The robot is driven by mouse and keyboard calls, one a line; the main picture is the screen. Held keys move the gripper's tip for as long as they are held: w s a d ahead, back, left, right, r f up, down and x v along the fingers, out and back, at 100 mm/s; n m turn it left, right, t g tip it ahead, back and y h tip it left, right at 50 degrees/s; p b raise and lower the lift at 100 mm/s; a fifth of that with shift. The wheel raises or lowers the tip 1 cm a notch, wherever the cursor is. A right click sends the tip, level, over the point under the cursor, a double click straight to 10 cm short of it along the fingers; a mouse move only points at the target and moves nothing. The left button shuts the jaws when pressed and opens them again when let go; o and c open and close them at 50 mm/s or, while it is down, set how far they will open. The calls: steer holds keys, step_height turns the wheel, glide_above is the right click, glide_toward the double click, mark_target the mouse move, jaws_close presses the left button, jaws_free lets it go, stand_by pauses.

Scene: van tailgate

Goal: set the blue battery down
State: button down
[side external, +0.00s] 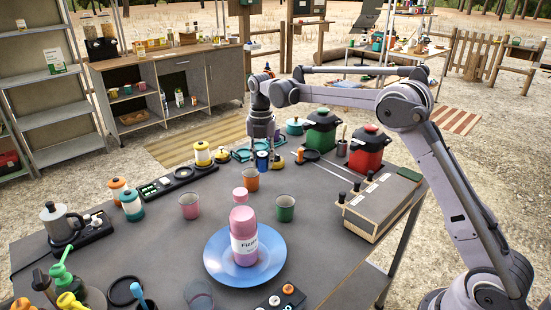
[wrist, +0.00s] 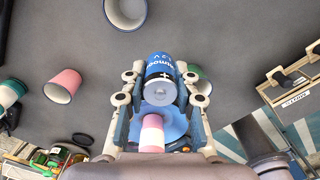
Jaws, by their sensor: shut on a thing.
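I cannot tell whether the battery's lower end touches the table.
An orange cup (side external: 250,180) stands just in front of the battery. A pink cup (side external: 189,205), green cup (side external: 285,208) and blue plate (side external: 222,262) with a pink bottle (side external: 243,230) are nearer. Green (side external: 321,132) and red (side external: 367,150) containers stand to the right.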

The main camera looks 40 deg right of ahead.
steer(key=s+a+n, duration=0.2)
steer(key=a+n, duration=0.5)
steer(key=a, duration=1.5)
steer(key=a+f, duration=0.2)
steer(key=a, duration=0.1)
steer(key=a+f, duration=0.2)
steer(key=a, duration=0.2)
steer(key=w+a+f, duration=0.1)
steer(key=a+f, duration=0.1)
steer(key=a, duration=0.1)
steer(key=shift+a+f, duration=0.25)
steer(key=shift+a, duration=0.05)
steer(key=shift+a+f, duration=0.25)
steer(key=shift+f, duration=1.95)
steer(key=shift+f, duration=0.1)
steer(key=c, duration=1)
jaws_free()
